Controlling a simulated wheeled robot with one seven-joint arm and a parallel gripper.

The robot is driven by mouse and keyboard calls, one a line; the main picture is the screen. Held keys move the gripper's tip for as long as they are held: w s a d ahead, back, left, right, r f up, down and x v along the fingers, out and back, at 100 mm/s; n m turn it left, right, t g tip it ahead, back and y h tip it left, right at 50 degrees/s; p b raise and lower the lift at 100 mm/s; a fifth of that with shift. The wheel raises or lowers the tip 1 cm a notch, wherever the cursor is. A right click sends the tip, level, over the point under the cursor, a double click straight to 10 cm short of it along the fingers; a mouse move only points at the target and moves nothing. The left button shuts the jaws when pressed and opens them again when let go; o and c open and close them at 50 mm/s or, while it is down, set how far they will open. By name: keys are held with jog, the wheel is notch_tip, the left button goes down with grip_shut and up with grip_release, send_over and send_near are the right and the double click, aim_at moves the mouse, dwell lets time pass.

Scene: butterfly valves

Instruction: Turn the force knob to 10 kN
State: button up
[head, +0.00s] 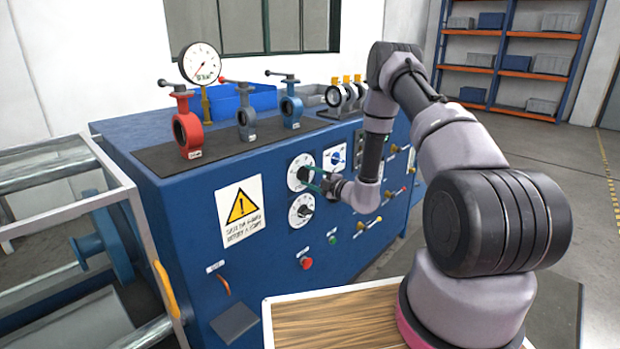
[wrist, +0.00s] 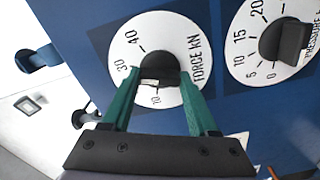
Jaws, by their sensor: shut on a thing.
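The force knob (wrist: 160,66) is a black grip on a white round dial marked FORCE KN (wrist: 175,30). The numbers 10, 30 and 40 show in the wrist view; other marks are covered by the fingers. I cannot tell exactly which mark the knob points to. My gripper (wrist: 160,80) has its green fingers on both sides of the knob, shut on it. In the head view the force dial (head: 294,182) is the upper left dial on the blue cabinet, and my gripper (head: 309,177) reaches it from the right.
The pressure dial (head: 301,220) with its black knob is just below; it shows to the right in the wrist view (wrist: 245,65). A red button (head: 306,263) and a warning sign (head: 240,209) are on the same panel. Valves stand on top.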

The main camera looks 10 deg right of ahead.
jog(key=n, duration=0.4)
jog(key=shift+n, duration=0.4)
jog(key=n, duration=0.4)
jog(key=shift+n, duration=0.3)
jog(key=n, duration=0.4)
jog(key=shift+f, duration=0.1)
jog(key=shift+n, duration=2.1)
jog(key=o, duration=1.4)
